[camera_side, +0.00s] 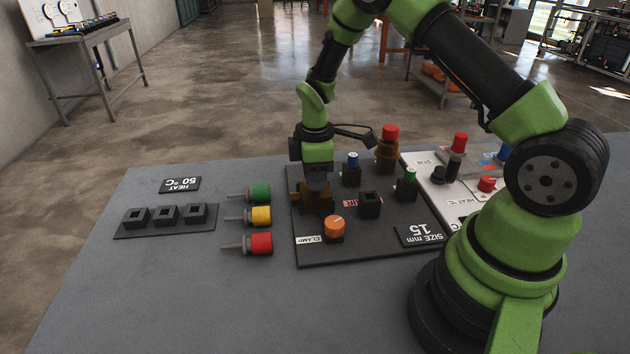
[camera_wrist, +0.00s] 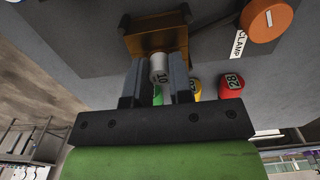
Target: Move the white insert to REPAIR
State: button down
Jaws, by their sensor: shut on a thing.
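The brown clamp block (camera_wrist: 157,38) is right in front of the insert. I cannot tell whether the insert is seated in it or just clear of it. In the side view my gripper (camera_side: 318,184) points down at the brown block (camera_side: 315,199), and the insert is hidden. A red label (camera_side: 357,203), partly hidden and too small to read surely, lies beside an empty-looking black socket (camera_side: 370,206).
An orange knob (camera_side: 334,228) stands near the CLAMP label. Black sockets hold a blue insert (camera_side: 352,159) and a green insert (camera_side: 410,174). Green, yellow and red handled pieces (camera_side: 261,216) lie left of the board. A three-socket rack (camera_side: 166,216) sits farther left.

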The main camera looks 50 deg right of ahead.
jog(key=shift+r, duration=0.15)
jog(key=shift+r, duration=4.05)
notch_tip(320, 180, up, 2)
send_over(369, 202)
jog(key=w+d, duration=0.1)
jog(key=d, duration=0.1)
jog(key=shift+s+a+f, duration=0.1)
jog(key=shift+f, duration=1.75)
jog(key=shift+s+a+f, duration=0.1)
jog(key=shift+f, duration=1.7)
jog(key=shift+r, duration=0.1)
